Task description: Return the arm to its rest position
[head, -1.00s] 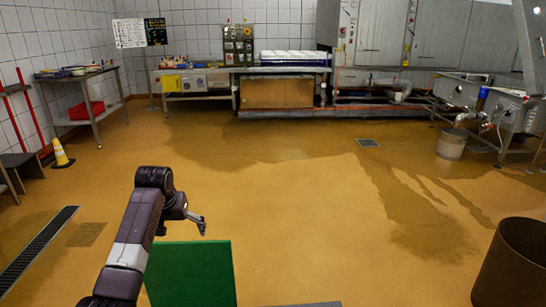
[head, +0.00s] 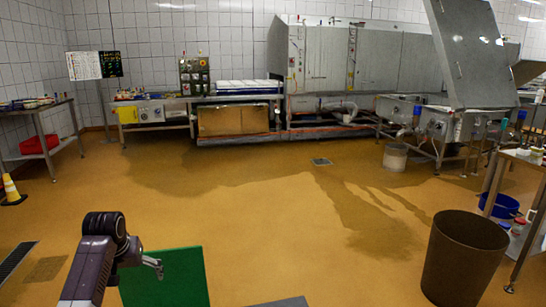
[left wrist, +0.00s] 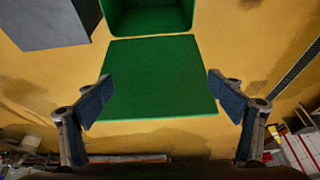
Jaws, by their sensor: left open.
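My left arm rises at the lower left of the head view, bent at the elbow. Its gripper (head: 153,266) is small there, over or beside a green panel (head: 172,282). In the left wrist view my left gripper (left wrist: 163,97) is open, with its two dark pads wide apart and nothing between them held. A flat green surface (left wrist: 155,75) lies beyond the pads, and the rim of an open green box (left wrist: 190,20) shows above it. Whether the gripper touches the green panel cannot be told. My right gripper is not in view.
A brown bin (head: 464,258) stands at the lower right, near a table with a blue basin (head: 499,206) under it. A grey block (left wrist: 40,22) shows at the wrist view's upper left. The yellow floor (head: 260,215) is open in the middle. Steel benches line the back wall.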

